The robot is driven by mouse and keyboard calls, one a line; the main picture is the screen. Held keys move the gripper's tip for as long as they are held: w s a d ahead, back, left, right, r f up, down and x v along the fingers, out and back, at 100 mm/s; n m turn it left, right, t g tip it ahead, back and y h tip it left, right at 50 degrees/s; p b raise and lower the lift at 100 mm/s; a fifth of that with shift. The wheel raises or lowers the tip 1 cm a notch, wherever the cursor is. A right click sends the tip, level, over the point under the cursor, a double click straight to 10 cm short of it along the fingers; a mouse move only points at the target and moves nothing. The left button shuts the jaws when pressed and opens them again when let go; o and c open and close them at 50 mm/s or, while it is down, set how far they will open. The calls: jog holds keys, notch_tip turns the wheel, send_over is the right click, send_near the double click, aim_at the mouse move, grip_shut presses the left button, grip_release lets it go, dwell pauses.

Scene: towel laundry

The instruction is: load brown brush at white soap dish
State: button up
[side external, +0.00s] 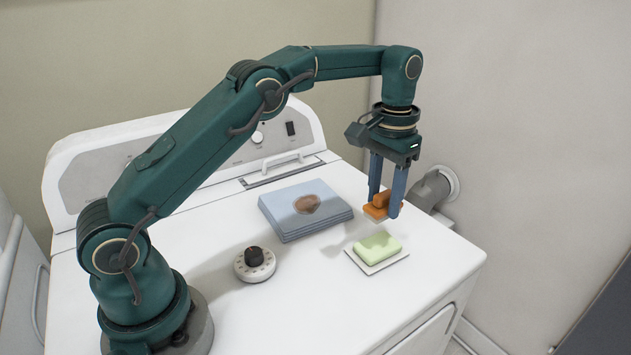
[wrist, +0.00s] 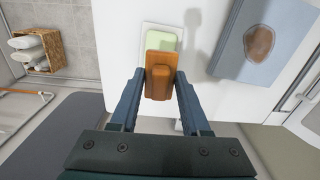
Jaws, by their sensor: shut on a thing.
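My gripper (side external: 385,206) is shut on the brown brush (side external: 377,207), an orange-brown block with a raised handle. It holds the brush in the air, above and a little behind the white soap dish (side external: 378,270). The dish is a thin white plate on the machine top with a pale green soap bar (side external: 378,247) on it. In the wrist view the brush (wrist: 158,72) sits between the fingertips and overlaps the near part of the soap (wrist: 165,38) and the dish (wrist: 146,32).
A folded blue towel (side external: 290,222) with a brown stain (side external: 307,204) lies behind and left of the soap. A round white timer with a dark knob (side external: 254,258) stands farther left. The white machine top is clear around the dish, with its front edge close by.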

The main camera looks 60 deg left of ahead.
aim_at(378, 244)
jog(key=shift+d+f, duration=0.1)
jog(key=shift+f, duration=2.9)
jog(key=shift+f, duration=0.6)
jog(key=shift+r, duration=0.1)
jog(key=shift+r, duration=3.5)
jog(key=shift+w+a+r, duration=0.1)
jog(key=shift+a+r, duration=0.15)
jog(key=shift+r, duration=0.45)
jog(key=s+a+r, duration=0.1)
jog(key=s+r, duration=0.1)
jog(key=s, duration=0.4)
jog(key=s+a+r, duration=0.2)
jog(key=s+r, duration=0.1)
jog(key=s, duration=0.4)
jog(key=shift+s+r, duration=0.3)
